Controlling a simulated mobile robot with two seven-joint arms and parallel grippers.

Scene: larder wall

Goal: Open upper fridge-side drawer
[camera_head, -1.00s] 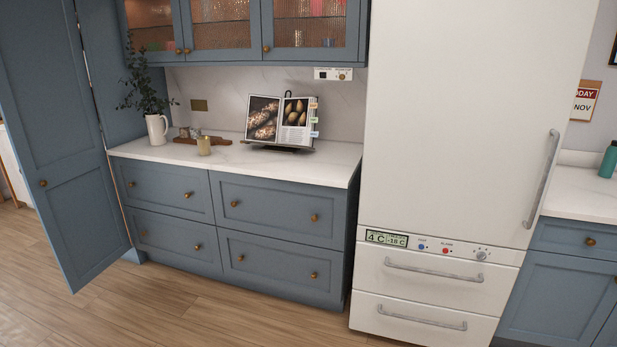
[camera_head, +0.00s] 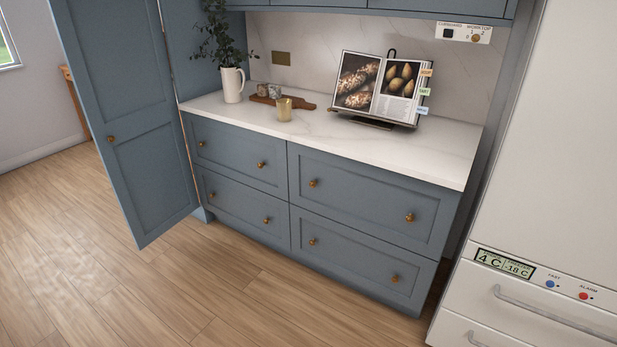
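The upper fridge-side drawer (camera_head: 363,199) is the top right blue drawer under the marble worktop, next to the white fridge. It is shut. It has two round brass knobs, a left one (camera_head: 314,183) and a right one (camera_head: 409,217). Below it is a shut lower drawer (camera_head: 344,250) with two similar knobs. To its left are two more shut drawers, an upper one (camera_head: 235,155) and a lower one (camera_head: 243,207). Neither of my grippers is in view.
The white fridge (camera_head: 540,200) stands at the right with a drawer handle (camera_head: 550,312) low down. A tall blue door (camera_head: 125,120) stands open at the left. A cookbook on a stand (camera_head: 381,86), a candle (camera_head: 284,109) and a jug (camera_head: 232,84) are on the worktop. The wooden floor in front is clear.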

